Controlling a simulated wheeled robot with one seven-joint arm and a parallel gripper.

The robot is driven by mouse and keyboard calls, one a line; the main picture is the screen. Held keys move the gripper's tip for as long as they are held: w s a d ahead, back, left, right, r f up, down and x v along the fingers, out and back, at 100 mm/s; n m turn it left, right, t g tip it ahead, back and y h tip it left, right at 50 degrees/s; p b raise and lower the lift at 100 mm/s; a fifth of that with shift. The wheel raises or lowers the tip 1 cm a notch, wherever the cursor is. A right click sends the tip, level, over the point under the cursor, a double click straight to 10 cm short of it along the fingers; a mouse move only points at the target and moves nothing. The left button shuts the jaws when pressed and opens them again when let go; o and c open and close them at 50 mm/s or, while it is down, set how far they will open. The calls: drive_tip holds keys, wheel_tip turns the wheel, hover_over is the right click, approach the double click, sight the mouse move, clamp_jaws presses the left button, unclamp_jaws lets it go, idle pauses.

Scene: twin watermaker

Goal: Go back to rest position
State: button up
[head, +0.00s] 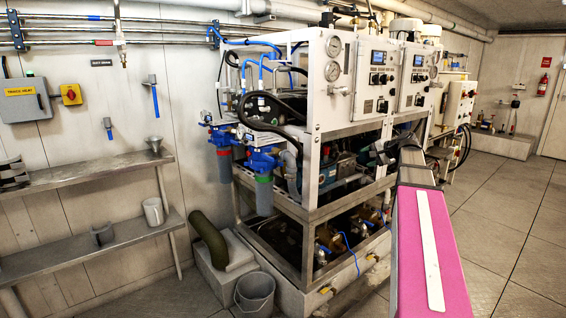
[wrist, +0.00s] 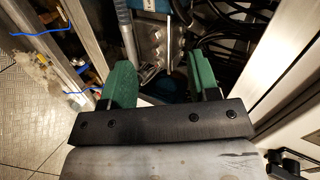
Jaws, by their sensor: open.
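My gripper (wrist: 160,78) shows in the wrist view with its two green fingers apart and nothing held between them. Beyond the fingers are a metal bracket, a grey-blue cylinder and black hoses of the watermaker; I cannot tell whether the fingers touch any of them. In the head view my pink arm reaches forward to the right side of the watermaker frame (head: 310,180).
White panels with gauges (head: 389,78) top the frame. Blue-capped filters (head: 263,170) hang on its left side. A grey bucket (head: 255,294) stands on the floor in front. Metal shelves (head: 90,245) line the left wall. The tiled floor (head: 500,215) at right is clear.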

drive_tip(key=s+a+f+n+g+h, duration=0.1)
drive_tip(key=s+a+f+g, duration=0.15)
drive_tip(key=f, duration=0.45)
drive_tip(key=s+a+f+n+g+h, duration=0.1)
drive_tip(key=s+a+f, duration=0.3)
drive_tip(key=f, duration=0.3)
drive_tip(key=s+a+f+n+g+h, duration=0.1)
drive_tip(key=s+a+f, duration=0.25)
drive_tip(key=f, duration=0.35)
drive_tip(key=s+a+f+n+g+h, duration=0.2)
drive_tip(key=s+a+f, duration=0.1)
drive_tip(key=s+f, duration=0.5)
drive_tip(key=s+a+f+n+g+h, duration=0.2)
drive_tip(key=s+a+f+n, duration=0.1)
drive_tip(key=s+f, duration=0.5)
drive_tip(key=shift+f+n+h, duration=0.3)
drive_tip(key=shift+f+h, duration=0.1)
